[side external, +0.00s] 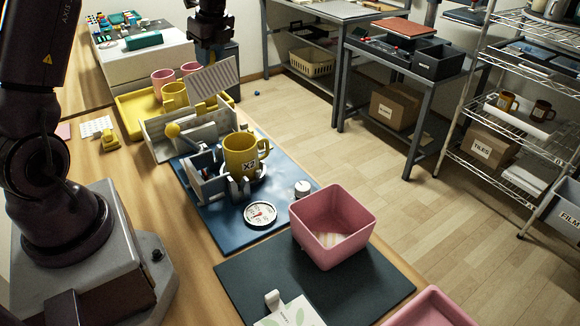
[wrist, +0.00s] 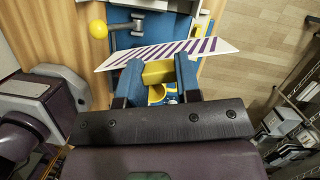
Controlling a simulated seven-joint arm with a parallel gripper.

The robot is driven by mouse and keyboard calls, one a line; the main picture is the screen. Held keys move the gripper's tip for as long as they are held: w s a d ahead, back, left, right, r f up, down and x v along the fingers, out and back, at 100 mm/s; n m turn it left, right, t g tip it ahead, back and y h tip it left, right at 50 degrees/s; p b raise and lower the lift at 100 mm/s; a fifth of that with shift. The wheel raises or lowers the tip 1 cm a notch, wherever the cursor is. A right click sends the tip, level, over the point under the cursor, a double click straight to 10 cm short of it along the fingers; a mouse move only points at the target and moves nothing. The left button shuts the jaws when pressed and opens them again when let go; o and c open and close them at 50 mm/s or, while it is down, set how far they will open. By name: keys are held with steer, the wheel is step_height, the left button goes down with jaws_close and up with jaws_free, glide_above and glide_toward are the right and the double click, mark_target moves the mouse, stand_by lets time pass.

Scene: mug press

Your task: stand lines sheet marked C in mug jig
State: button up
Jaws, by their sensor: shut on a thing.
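The lines sheet (side external: 213,80) is a pale card with diagonal stripes, tilted in the air in the side view. In the wrist view the sheet (wrist: 168,52) shows purple stripes on white, across my fingertips. My gripper (side external: 210,42) is above it; in the wrist view the gripper (wrist: 158,75) is shut on it, with a yellow block between the fingers. I cannot read a C on it. A yellow mug (side external: 240,158) with dark lettering sits in the mug jig (side external: 207,185) on a blue mat, in front of and below the sheet.
A pale open box (side external: 160,150) and a yellow ball knob (side external: 172,130) lie under the sheet. A yellow tray (side external: 130,105) holds mugs. A pink bin (side external: 333,225), a round dial (side external: 260,214) and a dark mat (side external: 240,285) are nearer. Shelves stand across the floor.

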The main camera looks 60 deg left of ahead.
steer(key=w+d+f+n+g+h, duration=0.1)
steer(key=w+d+f+n, duration=0.15)
steer(key=d, duration=0.65)
steer(key=w+d+f+n+g, duration=0.15)
steer(key=d+n, duration=0.25)
steer(key=d, duration=0.6)
steer(key=s+d+f+n+h, duration=0.15)
steer(key=d+n, duration=0.25)
steer(key=d, duration=0.4)
steer(key=s+d+n+h, duration=0.1)
steer(key=s+d+n, duration=0.25)
steer(key=d, duration=0.55)
steer(key=s+a+m+t, duration=0.2)
steer(key=a+m+t, duration=0.2)
steer(key=a+m, duration=0.6)
steer(key=s+a+r+m+t, duration=0.1)
steer(key=s+a+m+t, duration=0.2)
steer(key=a+m, duration=0.8)
steer(key=m, duration=1.4)
steer(key=shift+a+r+m+t, duration=0.2)
steer(key=shift+r+m+t, duration=0.05)
steer(key=shift+m+t, duration=0.1)
step_height(320, 180, down, 7)
steer(key=shift+f, duration=0.15)
